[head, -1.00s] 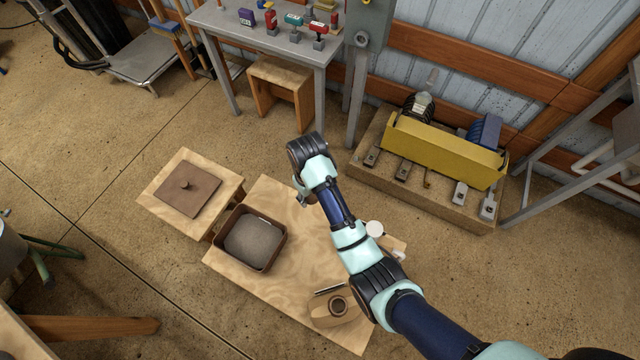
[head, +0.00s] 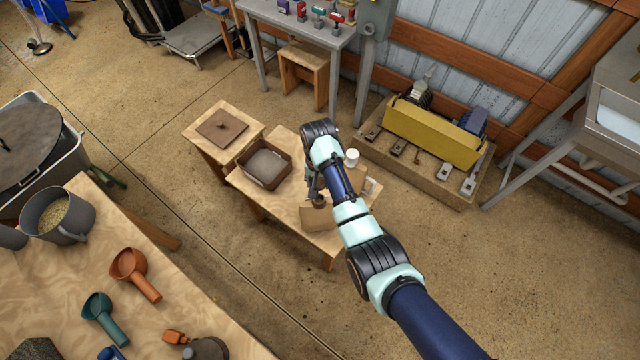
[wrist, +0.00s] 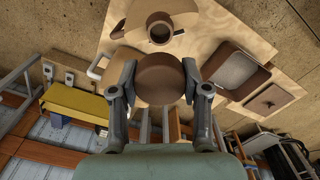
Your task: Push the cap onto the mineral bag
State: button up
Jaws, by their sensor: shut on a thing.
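My gripper (wrist: 158,82) is shut on a brown round cap (wrist: 160,76), one finger on each side of it in the wrist view. The mineral bag (head: 315,217) is tan and lies on the low wooden table in the head view. In the wrist view its round brown spout (wrist: 160,27) shows an open ring just above the cap in the picture, with the tan bag (wrist: 128,22) around it. The cap and the spout look apart; the height between them is hard to judge.
A square brown open box (head: 265,163) stands on the low table's left part. A brown lid with a knob (head: 222,126) lies on a small stand beyond it. A white cylinder (head: 352,158) and a pale container (head: 370,186) are right of my arm.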

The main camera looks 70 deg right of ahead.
jog(key=shift+d+p, duration=0.1)
jog(key=shift+p, duration=0.35)
jog(key=shift+f+b, duration=1.35)
jog(key=shift+f, duration=0.7)
